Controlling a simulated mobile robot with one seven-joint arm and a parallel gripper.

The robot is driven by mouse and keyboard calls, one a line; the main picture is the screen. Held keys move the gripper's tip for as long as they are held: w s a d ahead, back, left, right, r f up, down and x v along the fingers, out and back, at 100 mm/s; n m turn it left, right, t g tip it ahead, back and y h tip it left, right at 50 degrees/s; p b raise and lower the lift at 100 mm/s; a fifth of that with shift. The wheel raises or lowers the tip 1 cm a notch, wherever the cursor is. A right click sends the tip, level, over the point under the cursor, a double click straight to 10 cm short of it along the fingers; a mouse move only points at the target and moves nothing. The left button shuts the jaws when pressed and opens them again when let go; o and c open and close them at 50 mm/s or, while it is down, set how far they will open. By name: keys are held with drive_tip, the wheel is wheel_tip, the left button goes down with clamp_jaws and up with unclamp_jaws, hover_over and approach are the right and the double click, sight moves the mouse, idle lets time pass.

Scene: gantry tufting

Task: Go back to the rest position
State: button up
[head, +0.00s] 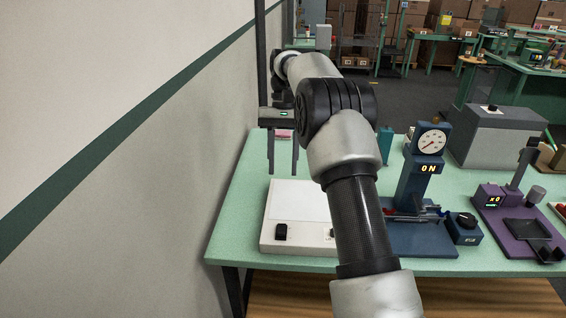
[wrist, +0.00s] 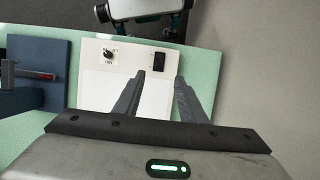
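My gripper (head: 283,170) hangs over the back left part of the green table (head: 240,215), with its fingers pointing down. The fingers are apart, with nothing between them. In the wrist view my gripper (wrist: 160,78) also shows open and empty. It is above a white flat box (head: 297,205) with a black switch and a small knob; this box also fills the middle of the wrist view (wrist: 98,95). My arm reaches forward across the table and hides part of the box's right side. No rest position is marked in view.
A blue stand with a dial gauge (head: 432,140) and a lit "ON" display is right of my arm. A purple device (head: 490,205) and a grey box (head: 495,135) stand farther right. A plain wall (head: 190,170) runs close along the left.

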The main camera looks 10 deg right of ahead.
drive_tip(key=s+a+r+n+t+h+p, duration=0.15)
drive_tip(key=s+r+t, duration=0.35)
drive_tip(key=s+r, duration=1.05)
drive_tip(key=s+f+n+t, duration=0.1)
drive_tip(key=s+t, duration=0.1)
drive_tip(key=s, duration=0.6)
drive_tip(key=s+f+n+t+p, duration=0.1)
drive_tip(key=s+f+t, duration=0.1)
drive_tip(key=s, duration=0.6)
drive_tip(key=shift+a+t, duration=0.3)
